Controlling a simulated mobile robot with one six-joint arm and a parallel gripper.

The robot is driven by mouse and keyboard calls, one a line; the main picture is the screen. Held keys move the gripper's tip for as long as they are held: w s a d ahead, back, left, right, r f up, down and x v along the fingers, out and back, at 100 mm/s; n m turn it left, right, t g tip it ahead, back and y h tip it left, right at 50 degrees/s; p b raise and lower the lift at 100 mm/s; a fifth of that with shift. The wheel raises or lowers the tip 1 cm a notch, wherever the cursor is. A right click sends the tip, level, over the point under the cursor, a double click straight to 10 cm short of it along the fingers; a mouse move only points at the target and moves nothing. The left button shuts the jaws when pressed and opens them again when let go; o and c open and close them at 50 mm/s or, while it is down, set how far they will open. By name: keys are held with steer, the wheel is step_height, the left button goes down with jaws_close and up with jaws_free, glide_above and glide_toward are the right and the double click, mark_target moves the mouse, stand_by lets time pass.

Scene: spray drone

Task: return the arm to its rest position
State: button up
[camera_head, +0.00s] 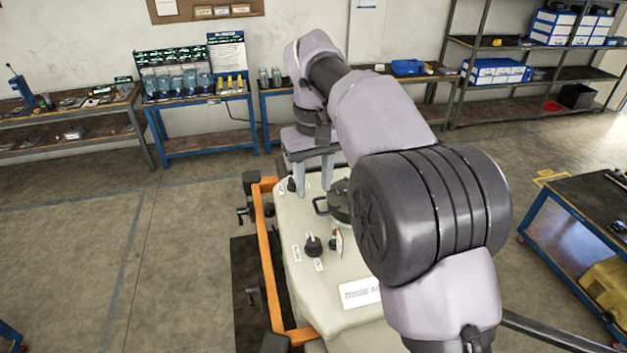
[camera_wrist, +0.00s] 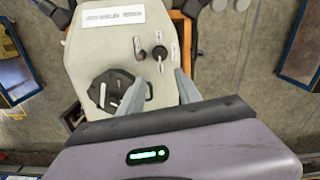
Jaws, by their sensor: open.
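My arm reaches out over a cream-coloured tank (camera_head: 320,262), and my gripper (camera_head: 312,190) hangs above its far end with the fingers pointing down. The fingers are apart with nothing between them. In the wrist view my gripper (camera_wrist: 158,92) also shows spread fingers over the tank top (camera_wrist: 100,45). A dark round cap with a handle (camera_wrist: 108,92) lies beside the left finger. In the head view this cap (camera_head: 338,203) is partly hidden by my arm. A black knob (camera_head: 313,246) and a small lever stand on the tank top.
An orange frame (camera_head: 275,270) runs along the tank's left side. A blue-framed bench (camera_head: 200,100) with bottles stands by the back wall. Shelves (camera_head: 540,70) with blue boxes are at the back right. A blue-framed cart (camera_head: 575,220) stands at right. The floor at left is clear.

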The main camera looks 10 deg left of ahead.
steer(key=s+d+r+m+t+y, duration=0.1)
steer(key=s+d+r+m+t, duration=0.2)
steer(key=s+d, duration=0.4)
steer(key=s+d+r+m+y, duration=0.1)
steer(key=s+d+r+m, duration=0.2)
steer(key=s+d+r, duration=0.45)
steer(key=s+d+f+m+t, duration=0.45)
steer(key=s+d+f, duration=0.2)
steer(key=s, duration=0.25)
steer(key=s+f+m+g+b, duration=0.1)
steer(key=s+f+b, duration=0.2)
steer(key=f+b, duration=4.2)
steer(key=shift+d+f+g+b, duration=0.25)
steer(key=shift+f+g+b, duration=0.15)
steer(key=shift+f, duration=1.9)
